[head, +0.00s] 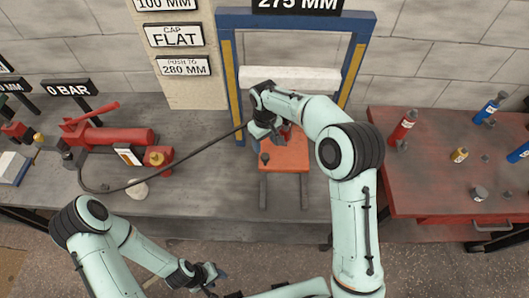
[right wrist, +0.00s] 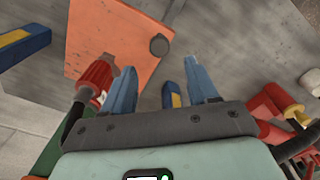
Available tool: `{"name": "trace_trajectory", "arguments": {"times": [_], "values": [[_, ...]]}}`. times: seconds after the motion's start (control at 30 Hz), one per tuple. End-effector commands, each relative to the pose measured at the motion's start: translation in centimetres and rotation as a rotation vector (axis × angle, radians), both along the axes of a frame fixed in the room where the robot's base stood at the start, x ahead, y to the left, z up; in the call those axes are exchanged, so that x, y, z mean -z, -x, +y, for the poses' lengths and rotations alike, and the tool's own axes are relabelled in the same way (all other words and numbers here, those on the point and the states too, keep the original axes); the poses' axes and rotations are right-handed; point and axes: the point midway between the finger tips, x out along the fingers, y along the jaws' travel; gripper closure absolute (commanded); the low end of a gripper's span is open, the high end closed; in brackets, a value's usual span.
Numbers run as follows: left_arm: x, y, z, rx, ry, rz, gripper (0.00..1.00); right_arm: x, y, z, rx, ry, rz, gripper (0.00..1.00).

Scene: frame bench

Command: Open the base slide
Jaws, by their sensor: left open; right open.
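The base slide is an orange plate (head: 288,160) on dark rails (head: 304,190) at the foot of the blue press frame (head: 228,75). A dark round knob (head: 265,158) stands near its front left corner. In the right wrist view the orange plate (right wrist: 105,40) and its knob (right wrist: 159,46) lie beyond the fingers. My right gripper (right wrist: 162,82) is open, with nothing seen between its fingers. In the head view it is above the plate's back left, partly hidden by its own arm. My left gripper (head: 212,278) is open, low in front of the bench, away from the slide.
A red hand pump (head: 110,137) stands on the left bench, and its black hose (head: 195,152) runs to the press near my right gripper. A red fitting (right wrist: 98,78) is close beside one finger. A red table (head: 430,180) with small bottles stands right. Bench space before the slide is clear.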

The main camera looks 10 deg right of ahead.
Motion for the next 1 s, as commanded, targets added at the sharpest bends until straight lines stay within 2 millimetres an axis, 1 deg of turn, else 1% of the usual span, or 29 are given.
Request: {"name": "trace_trajectory", "arguments": {"times": [0.03, 0.1, 0.2, 0.3, 0.5, 0.77, 0.8, 0.87, 0.9, 0.97, 1.0], "values": [[0.2, 0.1, 0.0, 0.0, 0.0, 0.001, 0.57, 1.4, 0.1, 0.0, 0.0, 0.001, 0.004, 0.41], [0.3, 0.2, 0.0, 0.0, 0.0, 0.002, 0.57, 2.8, 0.1, 0.0, 0.001, 0.0, 0.003, 0.41], [0.3, 0.2, 0.0, 0.0, 0.0, 0.002, 0.57, 4.6, 0.0, 0.0, 0.002, -0.001, 0.004, 0.41], [0.3, 0.2, 0.0, 0.0, 0.0, 0.002, 0.57, 5.9, 0.0, 0.0, 0.001, 0.0, 0.002, 0.41], [0.3, 0.2, 0.0, 0.0, 0.0, 0.002, 0.57, 7.3, 0.0, 0.0, 0.0, -0.001, 0.0, 0.41], [0.3, 0.2, 0.0, 0.0, 0.0, 0.002, 0.57, 7.4, -0.1, 0.0, 0.001, 0.0, -0.001, 0.41], [0.3, 0.2, 0.0, 0.0, 0.0, 0.002, 0.57, 7.4, -0.1, 0.0, 0.001, 0.0, -0.001, 0.45], [0.3, 0.2, 0.0, 0.0, 0.0, 0.002, 0.57, 7.4, -0.1, 0.0, 0.001, -0.002, -0.001, 0.64], [0.3, 0.2, 0.0, 0.0, 0.0, 0.002, 0.57, 7.4, -0.1, 0.0, 0.001, -0.002, -0.001, 0.77], [0.3, 0.2, 0.0, 0.0, 0.0, 0.002, 0.57, 7.4, -0.1, 0.0, 0.001, -0.002, -0.001, 0.97], [0.3, 0.2, 0.0, 0.0, 0.0, 0.002, 0.57, 7.4, -0.1, 0.0, 0.001, -0.002, -0.001, 1.0]]}}
